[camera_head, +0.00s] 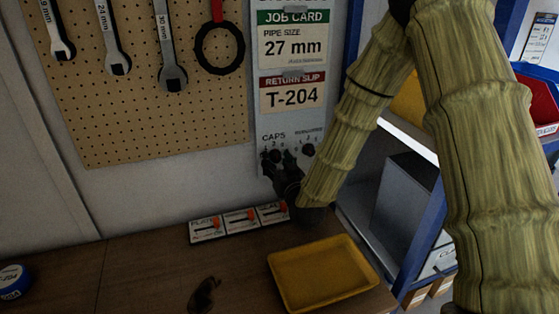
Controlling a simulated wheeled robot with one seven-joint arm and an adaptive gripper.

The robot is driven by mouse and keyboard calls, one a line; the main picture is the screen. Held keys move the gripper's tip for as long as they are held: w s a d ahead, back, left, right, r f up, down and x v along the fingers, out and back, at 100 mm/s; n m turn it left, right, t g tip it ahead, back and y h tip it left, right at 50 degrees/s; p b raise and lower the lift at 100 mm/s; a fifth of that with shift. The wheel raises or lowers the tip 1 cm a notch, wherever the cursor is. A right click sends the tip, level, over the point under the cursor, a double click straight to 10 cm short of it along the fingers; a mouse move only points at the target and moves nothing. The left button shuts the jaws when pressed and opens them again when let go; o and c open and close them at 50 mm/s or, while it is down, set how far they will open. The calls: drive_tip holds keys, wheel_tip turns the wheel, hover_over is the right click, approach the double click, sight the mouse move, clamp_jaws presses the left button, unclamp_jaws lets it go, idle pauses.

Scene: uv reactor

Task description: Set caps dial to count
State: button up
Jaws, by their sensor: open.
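The caps dial (274,155) is a small dark knob under the word CAPS on the grey wall panel (262,115). My gripper (280,165) is dark and open, right at the caps dial in this view. Its fingers overlap the knob and cover much of it. I cannot tell whether they touch it or which number it points to. A second dark dial (308,150), with a partly readable label and small numbers above it, is to the right. My arm comes down from the upper right.
A job card (292,35) reads 27 mm; a return slip (291,93) reads T-204. Three labelled switches (239,222) stand below the panel. A yellow tray (322,272) and a dark object (204,295) lie on the bench. Wrenches hang on the pegboard (130,125); blue shelving is right.

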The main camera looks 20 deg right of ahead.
drive_tip(key=shift+s+d+r, duration=0.15)
drive_tip(key=shift+s, duration=0.1)
drive_tip(key=shift+w, duration=0.15)
drive_tip(key=c, duration=0.9)
drive_tip(key=shift+c, duration=0.8)
drive_tip(key=shift+s+f+n+b, duration=0.2)
drive_tip(key=shift+f+n+b, duration=0.2)
drive_tip(key=shift+n, duration=0.1)
drive_tip(key=shift+f+n+b, duration=0.1)
drive_tip(key=shift+n+b, duration=0.35)
drive_tip(key=shift+n, duration=0.05)
drive_tip(key=shift+n+b, duration=0.85)
drive_tip(key=shift+n, duration=0.35)
drive_tip(key=shift+n+b, duration=0.35)
drive_tip(key=shift+n, duration=0.15)
drive_tip(key=shift+n+b, duration=0.8)
drive_tip(key=shift+n, duration=0.5)
